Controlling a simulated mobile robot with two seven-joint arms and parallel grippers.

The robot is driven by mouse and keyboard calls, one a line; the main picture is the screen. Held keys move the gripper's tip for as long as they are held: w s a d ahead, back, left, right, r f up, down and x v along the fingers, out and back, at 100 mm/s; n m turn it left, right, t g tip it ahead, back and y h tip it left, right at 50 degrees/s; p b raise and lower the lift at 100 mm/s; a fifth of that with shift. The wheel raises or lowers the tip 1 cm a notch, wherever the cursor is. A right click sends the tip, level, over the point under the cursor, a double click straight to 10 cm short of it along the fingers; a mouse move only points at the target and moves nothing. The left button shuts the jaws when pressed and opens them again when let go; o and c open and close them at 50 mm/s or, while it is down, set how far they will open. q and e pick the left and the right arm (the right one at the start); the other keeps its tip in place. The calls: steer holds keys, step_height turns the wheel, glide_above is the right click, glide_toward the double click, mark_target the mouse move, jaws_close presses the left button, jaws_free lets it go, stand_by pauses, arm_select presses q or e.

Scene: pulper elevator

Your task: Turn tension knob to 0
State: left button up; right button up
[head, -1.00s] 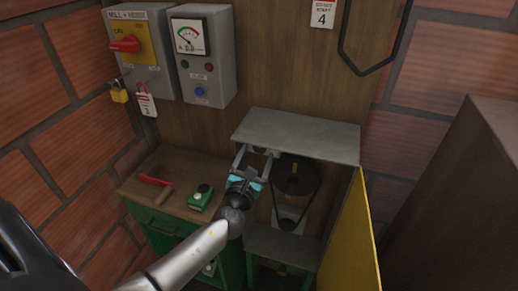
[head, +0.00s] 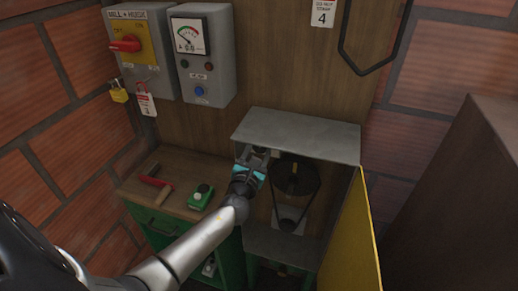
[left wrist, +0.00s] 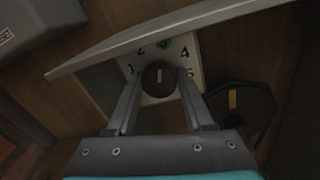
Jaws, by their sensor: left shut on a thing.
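The tension knob (left wrist: 159,80) is round and dark with a pale pointer line, on a white dial plate (left wrist: 191,88) with numbers around it. In the left wrist view the pointer line stands about upright, towards the green mark at the top, between 2 and 4. No 0 is readable there. My left gripper (head: 256,157) is at the upper left of the open cabinet, under its grey top. Its fingers are shut on the knob, one on each side. In the head view the gripper hides the knob. My right gripper is not in view.
A dark pulley with a belt (head: 294,176) is just right of the gripper. The cabinet's grey top (head: 300,135) overhangs it, and a yellow door (head: 352,235) stands open at right. A bench (head: 180,175) at left holds a green box (head: 201,196) and red-handled tools.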

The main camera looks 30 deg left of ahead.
arm_select(q)
jaws_close()
stand_by(0.3)
steer(key=n+b, duration=0.1)
steer(key=n, duration=0.5)
steer(key=shift+n, duration=0.3)
steer(key=n, duration=0.6)
steer(key=shift+a+h, duration=0.1)
steer(key=shift+h, duration=0.2)
steer(key=n, duration=0.3)
steer(key=shift+g, duration=0.3)
steer(key=n, duration=0.3)
steer(key=shift+n+h, duration=0.4)
steer(key=n+p, duration=0.1)
steer(key=n, duration=0.5)
steer(key=shift+n, duration=0.3)
